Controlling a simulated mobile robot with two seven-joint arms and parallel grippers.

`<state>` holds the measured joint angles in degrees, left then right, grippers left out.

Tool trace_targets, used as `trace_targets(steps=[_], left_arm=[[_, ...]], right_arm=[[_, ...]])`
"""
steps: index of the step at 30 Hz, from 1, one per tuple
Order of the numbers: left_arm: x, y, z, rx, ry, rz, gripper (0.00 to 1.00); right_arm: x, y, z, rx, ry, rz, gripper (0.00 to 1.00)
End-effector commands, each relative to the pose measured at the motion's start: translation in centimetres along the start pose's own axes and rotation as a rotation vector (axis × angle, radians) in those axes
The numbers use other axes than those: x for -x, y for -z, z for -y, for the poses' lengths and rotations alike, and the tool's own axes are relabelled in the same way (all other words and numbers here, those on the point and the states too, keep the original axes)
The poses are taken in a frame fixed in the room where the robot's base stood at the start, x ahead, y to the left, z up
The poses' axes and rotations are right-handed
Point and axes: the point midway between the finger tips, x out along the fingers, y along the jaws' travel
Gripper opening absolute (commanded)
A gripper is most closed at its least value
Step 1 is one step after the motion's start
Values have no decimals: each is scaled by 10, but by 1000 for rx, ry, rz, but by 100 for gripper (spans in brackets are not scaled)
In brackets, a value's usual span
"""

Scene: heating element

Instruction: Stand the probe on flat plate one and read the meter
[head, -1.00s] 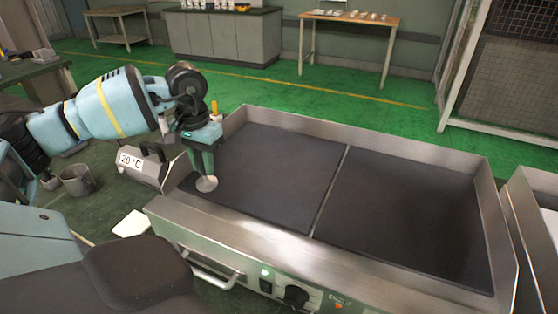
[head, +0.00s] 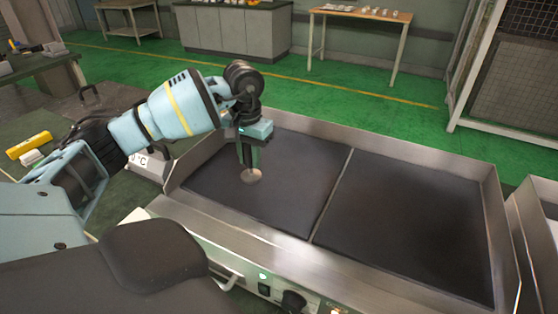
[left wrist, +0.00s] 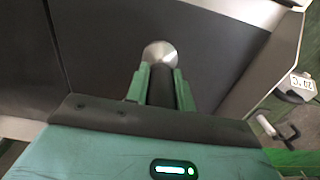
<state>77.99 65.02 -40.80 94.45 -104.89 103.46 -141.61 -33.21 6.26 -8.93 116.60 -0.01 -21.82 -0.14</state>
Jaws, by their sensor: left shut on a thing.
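The probe has a round metal disc at its foot (head: 251,176) and a dark stem. My left gripper (head: 251,160) is shut on the stem and holds the probe disc-down over the left dark flat plate (head: 290,190). I cannot tell whether the disc touches the plate. In the left wrist view the disc (left wrist: 160,52) shows beyond the green fingers and the dark stem (left wrist: 162,88) lies between them. The meter (head: 150,168) stands left of the griddle, partly hidden by my arm; only "°C" shows. Its display (left wrist: 301,83) is too small to read surely in the left wrist view.
A right dark plate (head: 410,225) lies beyond a metal divider (head: 333,195). Both are bare inside a raised steel rim (head: 400,153). A knob (head: 294,300) and switches are on the griddle's front. A yellow object (head: 29,145) lies at far left.

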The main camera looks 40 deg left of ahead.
Motion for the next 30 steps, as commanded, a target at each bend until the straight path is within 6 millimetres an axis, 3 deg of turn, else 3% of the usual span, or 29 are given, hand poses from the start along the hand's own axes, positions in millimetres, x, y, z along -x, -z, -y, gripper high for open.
trace_targets(steps=[3,10,23,30], left_arm=[[0,17,-22,-2,-7,-3,0],[-4,41,-48,0,-3,-2,0],[-7,52,-61,-1,-2,-1,0],[-39,51,-60,0,-2,0,0]], right_arm=[[2,4,0,0,-1,-6,36],[4,6,1,-1,-1,-8,36],[4,6,1,-1,-2,-7,36],[7,9,1,-1,-2,-12,36]])
